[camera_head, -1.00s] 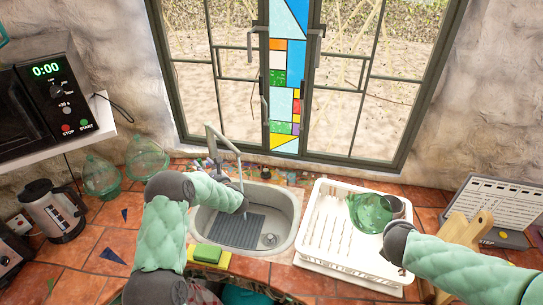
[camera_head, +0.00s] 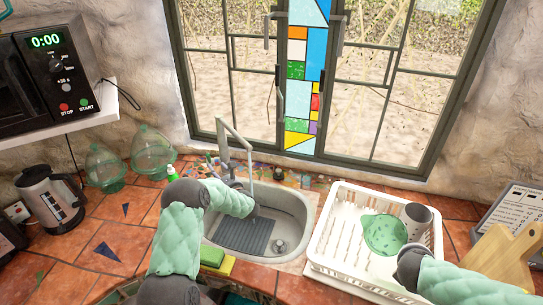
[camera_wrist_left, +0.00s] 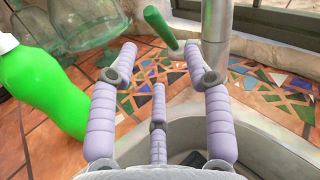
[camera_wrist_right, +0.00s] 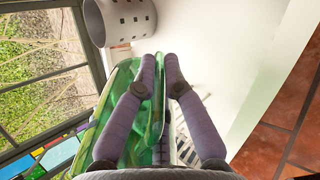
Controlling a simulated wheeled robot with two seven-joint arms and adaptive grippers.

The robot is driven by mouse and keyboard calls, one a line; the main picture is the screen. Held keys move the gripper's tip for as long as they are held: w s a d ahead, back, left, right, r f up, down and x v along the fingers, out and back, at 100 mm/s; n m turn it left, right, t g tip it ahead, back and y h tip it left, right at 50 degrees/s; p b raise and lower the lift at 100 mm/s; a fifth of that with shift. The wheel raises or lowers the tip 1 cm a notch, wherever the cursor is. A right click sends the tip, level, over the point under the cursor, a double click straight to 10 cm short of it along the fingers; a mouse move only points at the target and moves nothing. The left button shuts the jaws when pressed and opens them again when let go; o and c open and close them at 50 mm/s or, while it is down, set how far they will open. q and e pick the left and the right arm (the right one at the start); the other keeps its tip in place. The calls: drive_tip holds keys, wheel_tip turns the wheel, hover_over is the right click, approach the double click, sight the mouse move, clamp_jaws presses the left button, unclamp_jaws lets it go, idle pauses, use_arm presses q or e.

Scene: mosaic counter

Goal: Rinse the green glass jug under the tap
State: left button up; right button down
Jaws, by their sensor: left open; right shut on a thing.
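The green glass jug (camera_head: 383,234) is over the white dish rack (camera_head: 322,254), beside a grey cutlery holder (camera_head: 417,217). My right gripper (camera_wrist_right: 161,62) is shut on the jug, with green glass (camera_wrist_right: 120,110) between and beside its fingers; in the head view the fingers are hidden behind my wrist. The tap (camera_head: 226,148) stands at the back of the sink (camera_head: 290,208). My left gripper (camera_wrist_left: 160,52) is open beside the tap post (camera_wrist_left: 216,40); a green tap lever (camera_wrist_left: 160,28) lies just beyond its fingertips, apparently untouched. No running water is visible.
A bright green soap bottle (camera_wrist_left: 45,85) stands close left of my left gripper. Two glass jars (camera_head: 105,168) and a kettle (camera_head: 50,200) are farther left. Sponges (camera_head: 213,257) lie at the sink's front edge. A wooden block (camera_head: 500,258) is right of the rack.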

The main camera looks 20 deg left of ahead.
sight(208, 159)
use_arm(q)
drive_tip(key=x, duration=1)
drive_tip(key=shift+b, duration=0.4)
clamp_jaws()
